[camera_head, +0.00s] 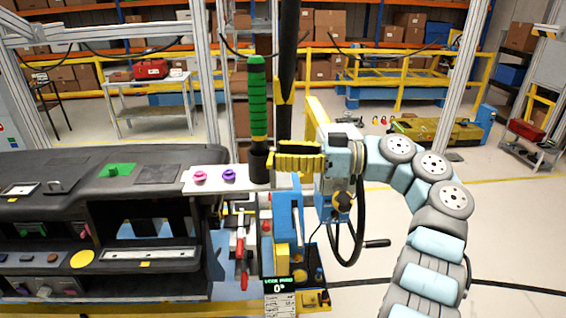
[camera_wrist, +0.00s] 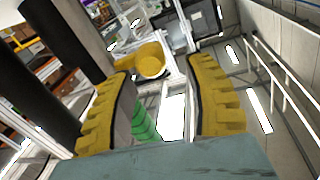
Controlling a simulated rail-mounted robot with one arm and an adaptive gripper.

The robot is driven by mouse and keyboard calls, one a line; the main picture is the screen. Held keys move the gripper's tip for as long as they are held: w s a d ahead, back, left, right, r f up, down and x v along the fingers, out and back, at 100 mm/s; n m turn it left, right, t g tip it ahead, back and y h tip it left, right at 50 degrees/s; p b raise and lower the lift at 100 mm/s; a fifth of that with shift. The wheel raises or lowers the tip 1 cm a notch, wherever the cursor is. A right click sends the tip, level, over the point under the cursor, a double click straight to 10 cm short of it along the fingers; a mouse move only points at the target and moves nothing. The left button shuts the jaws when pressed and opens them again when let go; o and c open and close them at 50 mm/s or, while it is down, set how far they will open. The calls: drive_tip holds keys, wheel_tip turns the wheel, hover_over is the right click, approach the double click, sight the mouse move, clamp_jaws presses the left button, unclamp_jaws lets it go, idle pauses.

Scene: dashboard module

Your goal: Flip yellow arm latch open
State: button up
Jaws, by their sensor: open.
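My gripper (camera_head: 272,158) is at the middle of the head view, its yellow padded fingers pointing left beside the black base of a green ribbed handle (camera_head: 257,100). In the wrist view my gripper (camera_wrist: 160,69) is open, its fingers apart with nothing clasped between them. A rounded yellow piece (camera_wrist: 150,62) shows beyond the fingertips, and the green handle (camera_wrist: 145,124) shows lower between the fingers. I cannot tell for sure which yellow part is the latch. A yellow bar (camera_head: 317,112) rises behind my gripper. A black upright pole (camera_head: 287,50) with a yellow section stands just behind the handle.
The dark dashboard module (camera_head: 90,178) fills the left, with a white plate (camera_head: 212,180) bearing pink and purple knobs. Red-handled clamps (camera_head: 244,265) and a blue fixture (camera_head: 288,225) stand below my gripper. Open floor lies farther right.

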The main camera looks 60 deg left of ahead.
drive_tip(key=shift+r, duration=4)
